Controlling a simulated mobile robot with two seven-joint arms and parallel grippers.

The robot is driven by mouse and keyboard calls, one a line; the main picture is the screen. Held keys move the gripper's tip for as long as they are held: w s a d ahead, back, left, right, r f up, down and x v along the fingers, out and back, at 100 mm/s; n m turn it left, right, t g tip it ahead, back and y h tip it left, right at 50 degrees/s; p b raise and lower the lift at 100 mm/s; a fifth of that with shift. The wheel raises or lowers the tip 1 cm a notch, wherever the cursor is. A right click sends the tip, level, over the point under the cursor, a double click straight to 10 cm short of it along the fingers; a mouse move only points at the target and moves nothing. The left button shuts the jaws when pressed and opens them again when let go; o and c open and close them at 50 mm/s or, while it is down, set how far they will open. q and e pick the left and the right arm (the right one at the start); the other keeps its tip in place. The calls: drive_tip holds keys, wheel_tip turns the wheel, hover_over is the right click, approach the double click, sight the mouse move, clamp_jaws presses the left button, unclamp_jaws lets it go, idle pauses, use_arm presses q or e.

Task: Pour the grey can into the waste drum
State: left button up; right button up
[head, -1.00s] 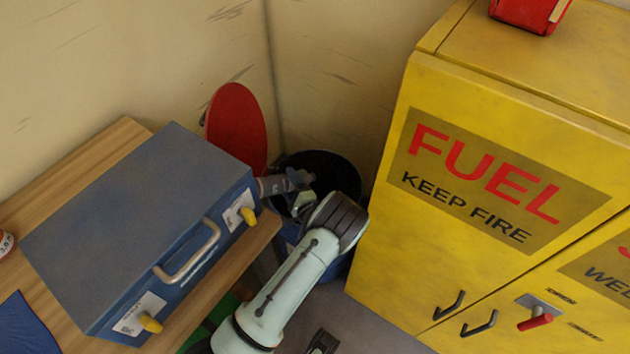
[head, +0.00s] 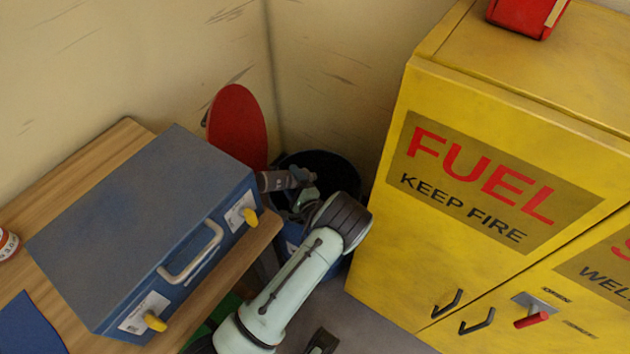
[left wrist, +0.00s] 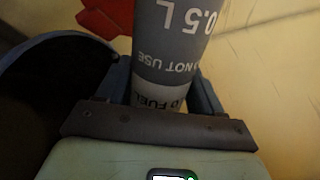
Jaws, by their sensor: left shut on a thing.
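The grey can (head: 273,181) lies nearly on its side at the left part of the waste drum's mouth, in the head view. My left gripper (head: 301,177) is shut on it from the right. In the left wrist view the can (left wrist: 172,40) stands between the fingers (left wrist: 165,92), its "0.5 L" lettering upside down. The waste drum (head: 352,168) is dark blue and open, in the corner behind my left arm. Its dark mouth also shows in the left wrist view (left wrist: 40,85). The can's far end and any contents are hidden.
A blue case (head: 140,220) on a wooden bench (head: 90,160) stands close left of the drum. A red disc (head: 237,125) stands behind the can. A yellow fuel cabinet (head: 400,270) is close on the right. A red container (head: 520,15) sits on top of it.

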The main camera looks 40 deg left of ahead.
use_arm(q)
drive_tip(key=shift+w+r, duration=0.1)
drive_tip(key=shift+r, duration=0.05)
drive_tip(key=shift+w+d+r+m+p, duration=0.1)
drive_tip(key=shift+w+r+m+p, duration=0.15)
drive_tip(key=shift+r+m+p, duration=0.3)
drive_tip(key=shift+w+d+r+m+p, duration=0.1)
drive_tip(key=shift+w+m+p, duration=0.1)
drive_tip(key=shift+m+p, duration=0.15)
drive_tip(key=shift+w+r, duration=0.1)
drive_tip(key=shift+w, duration=0.05)
